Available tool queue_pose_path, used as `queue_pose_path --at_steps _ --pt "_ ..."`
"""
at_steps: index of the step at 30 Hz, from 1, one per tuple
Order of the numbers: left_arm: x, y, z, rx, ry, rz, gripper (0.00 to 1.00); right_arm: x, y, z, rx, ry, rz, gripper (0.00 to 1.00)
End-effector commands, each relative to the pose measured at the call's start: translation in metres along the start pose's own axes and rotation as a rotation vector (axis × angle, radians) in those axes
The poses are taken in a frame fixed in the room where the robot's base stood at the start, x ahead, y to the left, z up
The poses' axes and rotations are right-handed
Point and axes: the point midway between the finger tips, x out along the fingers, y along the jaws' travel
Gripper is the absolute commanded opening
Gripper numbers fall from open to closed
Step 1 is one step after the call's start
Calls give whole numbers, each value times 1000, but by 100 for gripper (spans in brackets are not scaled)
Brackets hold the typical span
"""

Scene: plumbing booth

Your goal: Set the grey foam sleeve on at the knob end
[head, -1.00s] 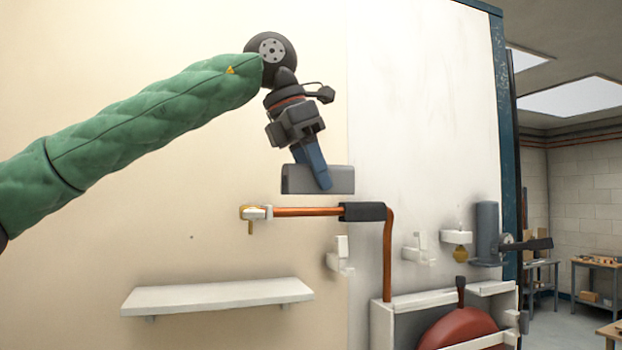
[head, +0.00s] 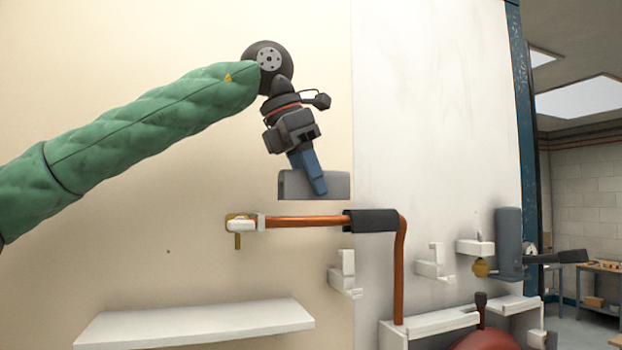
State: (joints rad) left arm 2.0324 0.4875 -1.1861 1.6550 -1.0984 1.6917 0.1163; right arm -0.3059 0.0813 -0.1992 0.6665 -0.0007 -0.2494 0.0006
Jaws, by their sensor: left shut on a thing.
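My left gripper (head: 316,188) comes in from the upper left, fingers pointing down. Its blue fingers are shut on the grey foam sleeve (head: 337,184), a short, level grey block. The sleeve hangs a little above the copper pipe (head: 305,221) in the picture, apart from it. The pipe runs level, then bends down at the right. A white and brass fitting (head: 241,224) sits at its left end. A dark sleeve (head: 371,220) is around the pipe near the bend. The fingers hide part of the grey sleeve. My right gripper is out of view.
A bare white shelf (head: 195,323) is below left. White brackets (head: 346,275) stick out from the wall under the pipe and to its right. A grey cylinder (head: 509,243) with a dark handle stands at right. A white box frame (head: 440,322) is at the bottom.

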Motion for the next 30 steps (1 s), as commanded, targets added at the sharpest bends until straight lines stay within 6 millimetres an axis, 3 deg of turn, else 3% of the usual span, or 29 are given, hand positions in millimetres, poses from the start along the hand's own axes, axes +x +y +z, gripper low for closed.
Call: queue_pose_path --at_steps 12,30 --pt "0 19 0 -2 1 -1 14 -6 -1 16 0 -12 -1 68" --pt "2 48 -1 -3 0 -1 14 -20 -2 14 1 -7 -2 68"
